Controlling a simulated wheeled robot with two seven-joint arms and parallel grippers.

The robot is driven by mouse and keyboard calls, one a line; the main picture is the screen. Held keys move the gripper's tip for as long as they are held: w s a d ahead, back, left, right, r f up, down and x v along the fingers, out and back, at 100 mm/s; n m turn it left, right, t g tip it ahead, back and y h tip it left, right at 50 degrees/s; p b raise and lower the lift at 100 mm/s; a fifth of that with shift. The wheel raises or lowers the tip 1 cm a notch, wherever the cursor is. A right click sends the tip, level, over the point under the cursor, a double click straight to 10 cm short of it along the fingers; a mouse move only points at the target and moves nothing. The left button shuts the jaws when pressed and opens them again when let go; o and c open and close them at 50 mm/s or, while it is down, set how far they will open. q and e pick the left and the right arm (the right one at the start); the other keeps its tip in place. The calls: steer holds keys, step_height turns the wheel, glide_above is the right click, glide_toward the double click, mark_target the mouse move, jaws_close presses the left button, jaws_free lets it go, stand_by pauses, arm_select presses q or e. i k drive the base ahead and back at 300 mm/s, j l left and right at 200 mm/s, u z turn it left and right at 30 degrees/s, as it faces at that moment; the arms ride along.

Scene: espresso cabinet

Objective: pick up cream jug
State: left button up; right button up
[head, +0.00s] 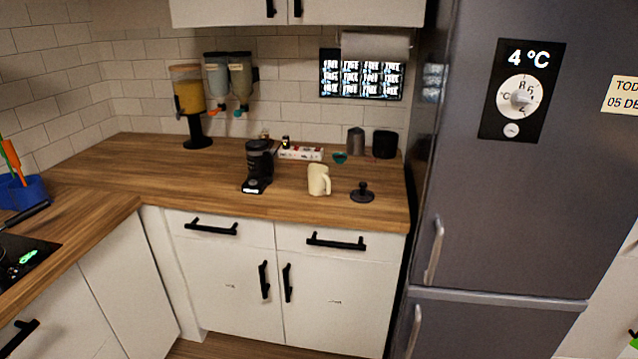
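The cream jug (317,180) is a small cream-coloured jug with a handle on its right side. In the head view it stands upright on the wooden counter, near the front edge, right of the black coffee machine. Nothing covers it. Neither of my grippers shows in the head view, so how they stand relative to the jug cannot be seen.
A black coffee machine (257,166) stands left of the jug and a dark tamper (362,192) to its right. A power strip (301,153) and dark canisters (384,144) are behind. A grey fridge (515,200) bounds the right.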

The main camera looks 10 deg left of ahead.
mark_target(319, 182)
steer(key=i+j+z, duration=0.15)
steer(key=i, duration=0.45)
steer(key=i+j+z, duration=0.1)
steer(key=i, duration=0.45)
steer(key=i+j+z, duration=0.15)
steer(key=i, duration=0.45)
